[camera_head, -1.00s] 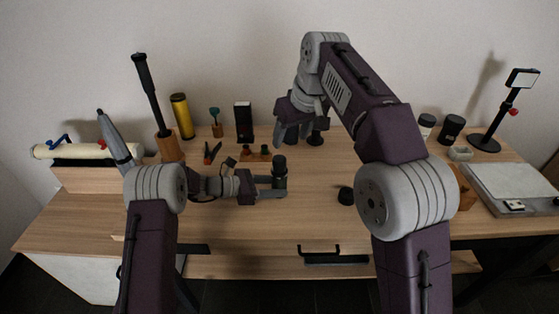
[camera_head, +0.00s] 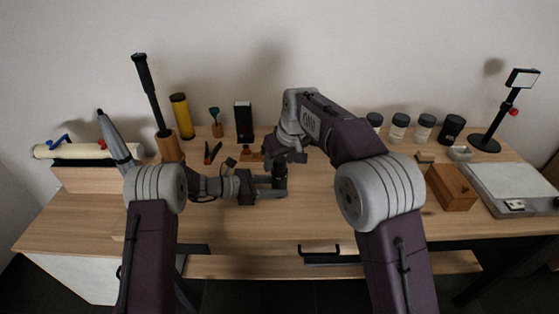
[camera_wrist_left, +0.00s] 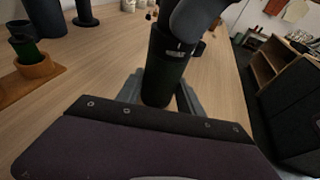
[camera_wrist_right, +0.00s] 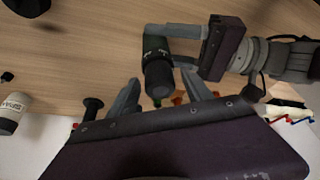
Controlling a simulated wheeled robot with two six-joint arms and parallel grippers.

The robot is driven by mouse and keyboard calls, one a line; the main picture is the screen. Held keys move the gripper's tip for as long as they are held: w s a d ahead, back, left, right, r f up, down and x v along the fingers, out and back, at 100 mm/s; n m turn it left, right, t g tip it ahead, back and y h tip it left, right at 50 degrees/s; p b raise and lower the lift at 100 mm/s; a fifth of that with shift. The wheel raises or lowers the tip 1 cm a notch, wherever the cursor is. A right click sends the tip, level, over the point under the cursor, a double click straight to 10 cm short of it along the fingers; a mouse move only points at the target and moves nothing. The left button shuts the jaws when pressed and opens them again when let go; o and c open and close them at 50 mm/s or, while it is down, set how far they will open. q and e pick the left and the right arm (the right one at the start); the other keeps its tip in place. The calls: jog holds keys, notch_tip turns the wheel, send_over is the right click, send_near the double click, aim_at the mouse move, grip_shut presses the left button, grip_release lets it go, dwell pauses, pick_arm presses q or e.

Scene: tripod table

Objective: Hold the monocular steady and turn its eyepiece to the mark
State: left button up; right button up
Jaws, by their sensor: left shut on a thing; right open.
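In the right wrist view the open fingers of my right gripper (camera_wrist_right: 161,78) lie on either side of the monocular's eyepiece end (camera_wrist_right: 158,76), with gaps visible. In the head view the right gripper partly hides the monocular's top.
A wooden box (camera_head: 452,189) and a pale flat tray (camera_head: 512,182) are at the right. Several dark-lidded jars (camera_head: 398,128) stand at the back right. A yellow cylinder (camera_head: 182,116) and a black box (camera_head: 244,122) stand at the back left. The table's front middle is clear.

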grip_shut()
jog(key=shift+n, duration=0.3)
jog(key=n, duration=0.2)
jog(key=n+g+y, duration=0.1)
jog(key=n, duration=0.1)
jog(key=shift+w+d+y, duration=0.1)
jog(key=shift+y, duration=0.2)
jog(key=shift+r+n+g+y, duration=0.15)
jog(key=shift+n+g, duration=0.35)
jog(key=shift+n, duration=0.9)
jog(key=shift+f+n+g+y, duration=0.1)
jog(key=shift+n+g+y, duration=0.3)
jog(key=shift+n, duration=1)
grip_release()
jog(key=shift+h, duration=0.25)
